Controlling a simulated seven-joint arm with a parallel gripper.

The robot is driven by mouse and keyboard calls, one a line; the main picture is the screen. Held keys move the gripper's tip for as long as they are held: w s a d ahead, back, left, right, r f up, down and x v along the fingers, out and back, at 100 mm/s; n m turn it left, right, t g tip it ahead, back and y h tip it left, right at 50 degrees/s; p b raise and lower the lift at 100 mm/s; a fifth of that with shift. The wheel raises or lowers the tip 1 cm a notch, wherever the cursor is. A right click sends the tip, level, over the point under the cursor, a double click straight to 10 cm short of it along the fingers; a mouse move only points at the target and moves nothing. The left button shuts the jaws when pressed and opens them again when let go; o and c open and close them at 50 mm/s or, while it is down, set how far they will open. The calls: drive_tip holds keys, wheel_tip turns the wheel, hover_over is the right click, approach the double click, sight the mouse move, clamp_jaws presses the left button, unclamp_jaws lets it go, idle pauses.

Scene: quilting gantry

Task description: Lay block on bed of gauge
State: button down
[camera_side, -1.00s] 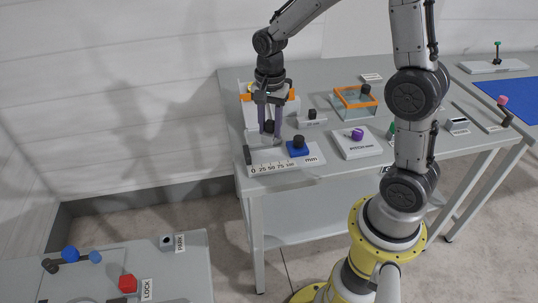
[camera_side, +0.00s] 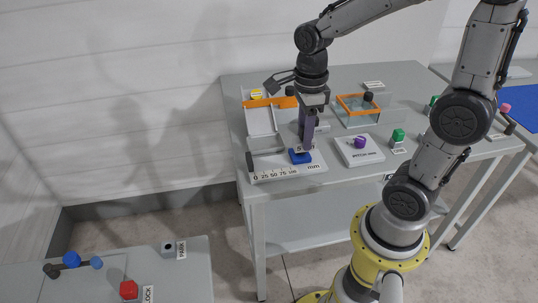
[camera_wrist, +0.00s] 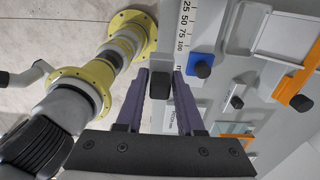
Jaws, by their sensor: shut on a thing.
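The gauge (camera_side: 262,175) is a pale plate with a 0 to 100 mm scale, standing at the table's near left corner. A blue slider (camera_side: 300,157) sits past the 100 mark; in the wrist view the slider (camera_wrist: 193,60) has a black knob. My gripper (camera_side: 306,149) points down beside the slider. In the wrist view my gripper (camera_wrist: 160,80) is shut on a small dark block (camera_wrist: 160,86) between its purple fingers. In the side view the block is hidden by the fingers. I cannot tell its exact height above the gauge.
A dark end stop (camera_side: 250,161) stands at the gauge's zero end. An orange-rimmed clear box (camera_side: 358,119) is behind. The bed between stop and slider looks clear.

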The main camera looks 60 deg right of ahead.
drive_tip(key=w+f, duration=0.2)
drive_tip(key=w, duration=0.1)
drive_tip(key=w+d+f, duration=0.1)
drive_tip(key=w+f, duration=0.2)
drive_tip(key=w, duration=0.1)
drive_tip(key=w+d+f, duration=0.1)
drive_tip(key=w+f, duration=0.2)
drive_tip(key=w, duration=0.1)
drive_tip(key=shift+f, duration=0.2)
drive_tip(key=shift+w+f, duration=0.2)
drive_tip(key=shift+f, duration=1.55)
drive_tip(key=shift+f, duration=0.1)
drive_tip(key=c, duration=0.5)
unclamp_jaws()
drive_tip(key=shift+f, duration=0.1)
